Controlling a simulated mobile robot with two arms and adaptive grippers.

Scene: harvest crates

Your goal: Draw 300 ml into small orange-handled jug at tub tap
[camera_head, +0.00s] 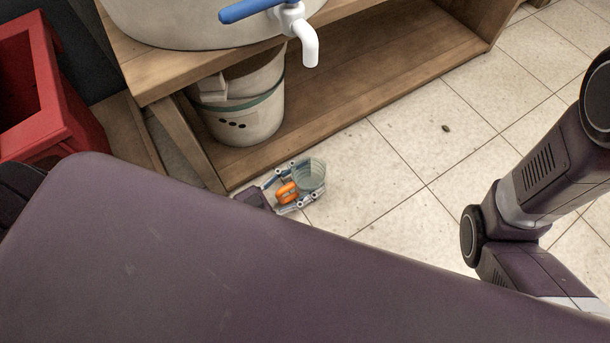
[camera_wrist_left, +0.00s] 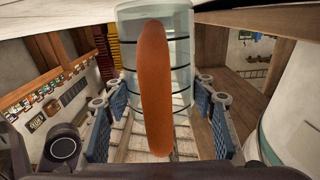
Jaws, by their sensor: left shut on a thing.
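The small jug (camera_head: 312,174) is clear, with dark level lines and an orange handle (camera_head: 287,193). My left gripper (camera_head: 290,187) is shut on the handle and holds the jug in front of the wooden shelf, below the tap's height. In the left wrist view the orange handle (camera_wrist_left: 155,90) stands upright between the fingers, with the clear jug wall (camera_wrist_left: 183,75) behind it. I see no liquid in the jug. The tub (camera_head: 190,25) stands on the shelf top, and its white tap (camera_head: 309,48) with a blue lever (camera_head: 250,10) points down. My right gripper is not in view.
A white bucket (camera_head: 245,125) with a green band stands on the lower shelf under the tub. The wooden shelf (camera_head: 370,75) has open room right of it. A red bin (camera_head: 50,110) is at the left. The tiled floor (camera_head: 400,150) is mostly clear, with a small dark spot.

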